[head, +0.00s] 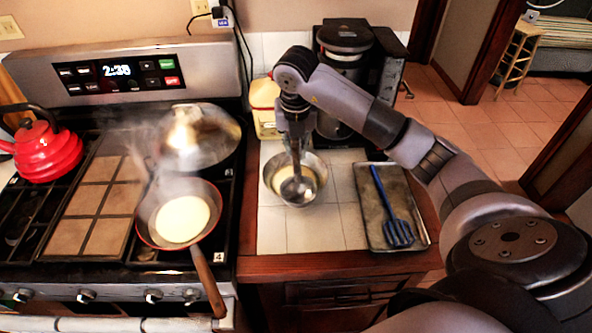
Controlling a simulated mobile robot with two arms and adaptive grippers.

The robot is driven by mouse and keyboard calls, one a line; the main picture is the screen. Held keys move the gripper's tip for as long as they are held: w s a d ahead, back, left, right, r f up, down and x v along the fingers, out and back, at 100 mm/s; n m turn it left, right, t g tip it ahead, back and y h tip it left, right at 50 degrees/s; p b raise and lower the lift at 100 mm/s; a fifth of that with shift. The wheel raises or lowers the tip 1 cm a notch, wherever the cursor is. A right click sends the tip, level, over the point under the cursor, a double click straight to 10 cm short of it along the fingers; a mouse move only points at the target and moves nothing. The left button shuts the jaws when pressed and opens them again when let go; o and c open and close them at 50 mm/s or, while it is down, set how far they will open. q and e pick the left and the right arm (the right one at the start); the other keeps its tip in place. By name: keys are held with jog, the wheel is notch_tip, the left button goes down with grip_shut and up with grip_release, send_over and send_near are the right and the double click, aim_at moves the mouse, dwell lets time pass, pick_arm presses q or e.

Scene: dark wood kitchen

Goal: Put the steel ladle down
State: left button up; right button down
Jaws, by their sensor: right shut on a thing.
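The steel ladle (298,189) hangs bowl-down from my right gripper (295,136), which is shut on its handle. The ladle's bowl is at the mouth of a steel mixing bowl (314,164) holding pale yellow batter. I cannot tell whether the ladle touches the bowl or the batter. The mixing bowl stands on the white tiled counter (312,230). My left gripper is not in view.
A frying pan (148,228) with a pale round of batter (182,219) steams on the stove. A metal tray (364,202) with a blue spatula (390,206) lies right of the bowl. A coffee maker (345,45) stands behind. The tiles before the bowl are clear.

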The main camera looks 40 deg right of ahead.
aim_at(296, 161)
notch_tip(296, 161, down, 5)
jog(key=shift+s+f+p, duration=0.1)
jog(key=shift+p, duration=0.4)
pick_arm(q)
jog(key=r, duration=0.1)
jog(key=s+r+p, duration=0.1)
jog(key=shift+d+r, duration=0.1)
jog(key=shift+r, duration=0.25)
pick_arm(e)
notch_tip(296, 161, down, 4)
jog(key=shift+f, duration=0.2)
jog(key=shift+f+b, duration=0.35)
jog(key=shift+f, duration=0.05)
jog(key=c, duration=1.5)
grip_release()
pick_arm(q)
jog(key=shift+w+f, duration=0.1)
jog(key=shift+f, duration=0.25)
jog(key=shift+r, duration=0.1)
pick_arm(e)
jog(key=shift+r, duration=0.15)
